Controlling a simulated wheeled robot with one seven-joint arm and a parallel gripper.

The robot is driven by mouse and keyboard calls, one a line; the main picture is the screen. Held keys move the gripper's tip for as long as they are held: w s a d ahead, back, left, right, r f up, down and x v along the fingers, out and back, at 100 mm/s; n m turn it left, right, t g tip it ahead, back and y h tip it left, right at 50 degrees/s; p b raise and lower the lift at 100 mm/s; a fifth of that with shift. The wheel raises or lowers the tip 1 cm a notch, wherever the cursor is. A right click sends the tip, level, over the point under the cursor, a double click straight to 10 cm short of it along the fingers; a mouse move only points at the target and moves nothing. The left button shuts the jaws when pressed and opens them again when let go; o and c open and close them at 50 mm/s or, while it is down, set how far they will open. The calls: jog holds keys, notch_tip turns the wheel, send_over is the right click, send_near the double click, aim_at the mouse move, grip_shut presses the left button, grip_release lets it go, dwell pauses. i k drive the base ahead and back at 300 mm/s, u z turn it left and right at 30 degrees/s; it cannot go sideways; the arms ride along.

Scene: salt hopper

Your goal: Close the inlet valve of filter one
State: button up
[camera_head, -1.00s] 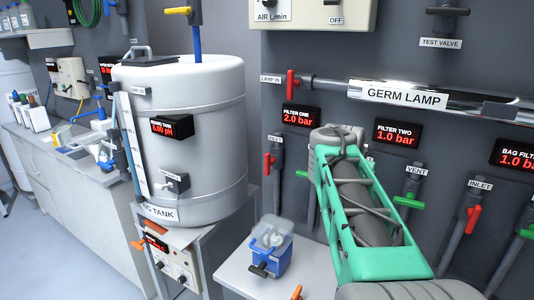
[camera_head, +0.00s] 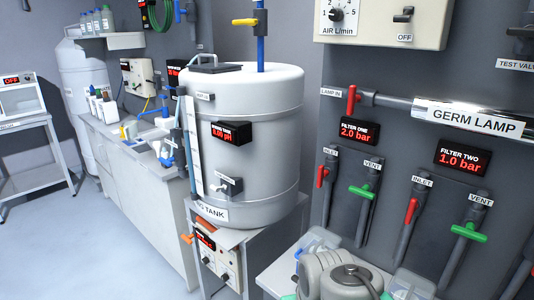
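The filter one inlet valve has a red handle (camera_head: 321,176) on a dark vertical pipe (camera_head: 327,195) at the right of the view, under the INLET label (camera_head: 330,152). The handle stands roughly in line with the pipe. The filter one display (camera_head: 359,131) above reads 2.0 bar. Beside it is the filter one vent with a green handle (camera_head: 362,191), set crosswise to its pipe. My gripper is not in view.
Filter two's red inlet handle (camera_head: 411,210) and green vent handle (camera_head: 469,233) are to the right. A large tank (camera_head: 265,140) on a stand is left of the filter one inlet. A low table (camera_head: 272,278) stands below the pipes. The floor at left is clear.

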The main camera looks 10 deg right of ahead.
aim_at(322, 172)
jog(key=i, duration=0.5)
jog(key=u, duration=1.55)
